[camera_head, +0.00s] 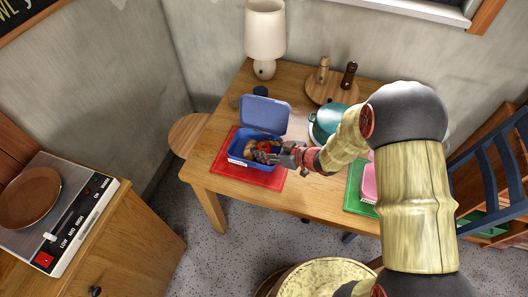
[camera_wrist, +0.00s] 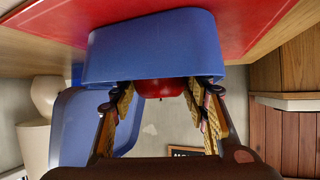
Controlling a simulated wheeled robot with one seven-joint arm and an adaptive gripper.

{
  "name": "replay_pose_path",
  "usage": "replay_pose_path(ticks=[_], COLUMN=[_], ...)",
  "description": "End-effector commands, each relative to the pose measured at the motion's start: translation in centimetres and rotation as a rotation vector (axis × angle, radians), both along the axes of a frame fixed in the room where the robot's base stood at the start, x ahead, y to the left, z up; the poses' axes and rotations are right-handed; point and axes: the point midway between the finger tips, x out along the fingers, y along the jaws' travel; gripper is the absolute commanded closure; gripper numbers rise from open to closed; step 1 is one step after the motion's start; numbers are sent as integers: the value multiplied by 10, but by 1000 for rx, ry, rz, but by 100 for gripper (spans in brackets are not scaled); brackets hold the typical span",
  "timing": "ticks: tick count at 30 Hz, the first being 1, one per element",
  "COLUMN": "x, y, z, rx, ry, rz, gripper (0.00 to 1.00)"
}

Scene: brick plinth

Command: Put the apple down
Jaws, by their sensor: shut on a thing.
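A blue lunch box (camera_head: 235,162) stands on a red mat (camera_head: 264,181) at the left of the table, its lid (camera_head: 265,114) open at the back. My gripper (camera_head: 268,153) reaches in from the right over the box. It is shut on the red apple (camera_head: 264,146), at the box's opening among other contents. In the wrist view, the apple (camera_wrist: 160,88) shows between the fingers (camera_wrist: 162,92), partly hidden by the box wall (camera_wrist: 150,45). I cannot tell whether the apple touches the box floor.
A teal pot (camera_head: 328,122) stands right of the box, near my arm. A round board (camera_head: 325,93) with two mills is at the back. A lamp (camera_head: 264,40) stands in the back left corner. A green mat (camera_head: 355,190) with a pink item lies right.

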Motion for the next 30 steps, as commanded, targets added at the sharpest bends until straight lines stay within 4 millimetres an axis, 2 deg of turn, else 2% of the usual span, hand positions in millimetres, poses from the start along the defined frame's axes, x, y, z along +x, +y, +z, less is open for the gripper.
replay_pose_path(ticks=[1,2,13,14,23,30], x=[0,1,1,0,0,0], y=[0,0,0,0,0,0], z=[-9,-10,-12,-12,-11,-11], rx=[1,1,1,0,0,0], ry=[-1,-2,-2,-1,-2,-1], rz=[0,0,-1,-1,0,0], gripper=[82,82,82,53,36,36])
